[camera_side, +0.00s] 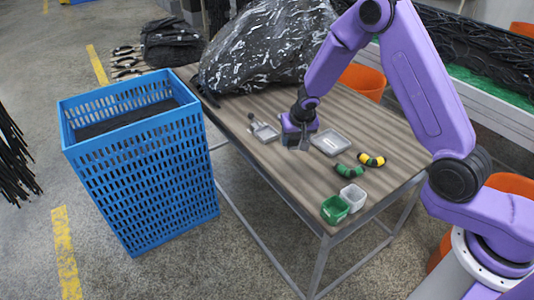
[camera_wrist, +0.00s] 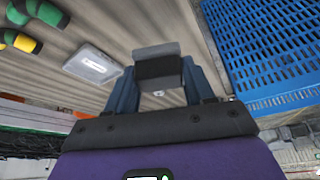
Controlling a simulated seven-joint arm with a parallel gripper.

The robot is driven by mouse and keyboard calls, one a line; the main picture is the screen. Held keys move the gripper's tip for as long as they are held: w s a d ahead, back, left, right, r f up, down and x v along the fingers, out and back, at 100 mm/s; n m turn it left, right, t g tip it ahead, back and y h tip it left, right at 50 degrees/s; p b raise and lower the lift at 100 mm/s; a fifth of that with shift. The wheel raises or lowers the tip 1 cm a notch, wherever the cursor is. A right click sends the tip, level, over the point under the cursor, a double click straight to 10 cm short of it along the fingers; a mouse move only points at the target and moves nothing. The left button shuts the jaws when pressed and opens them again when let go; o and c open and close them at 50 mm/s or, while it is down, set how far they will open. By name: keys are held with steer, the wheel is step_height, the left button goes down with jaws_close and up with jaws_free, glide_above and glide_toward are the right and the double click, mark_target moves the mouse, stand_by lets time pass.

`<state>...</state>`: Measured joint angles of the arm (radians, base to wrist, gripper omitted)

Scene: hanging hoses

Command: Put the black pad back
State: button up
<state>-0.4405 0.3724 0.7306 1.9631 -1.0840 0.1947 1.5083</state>
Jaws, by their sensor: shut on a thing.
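My gripper (camera_wrist: 158,80) is shut on a small dark block, which I take to be the black pad (camera_wrist: 158,70). Its near face is black and its upper face is grey in the wrist view. In the side view my gripper (camera_side: 298,142) points down low over the middle of the wooden table (camera_side: 245,103), between two small grey trays. The pad is mostly hidden by the gripper there. I cannot tell whether the pad touches the table. The right grey tray (camera_side: 330,142) also shows in the wrist view (camera_wrist: 93,65). The left grey tray (camera_side: 264,131) has a small thing at it.
A green-black hose piece (camera_side: 349,171) and a yellow-black one (camera_side: 371,160) lie right of the gripper. A large black bag (camera_side: 262,50) fills the back. A blue crate (camera_side: 140,170) stands left.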

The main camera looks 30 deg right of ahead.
steer(key=w+f, duration=0.4)
steer(key=w, duration=0.5)
glide_above(265, 153)
steer(key=s, duration=0.2)
steer(key=f, duration=0.5)
steer(key=shift+w+a+f, duration=0.2)
steer(key=shift+w, duration=0.05)
steer(key=shift+w+f, duration=0.15)
steer(key=shift+f, duration=1.6)
steer(key=shift+f, duration=0.1)
steer(key=o, duration=1)
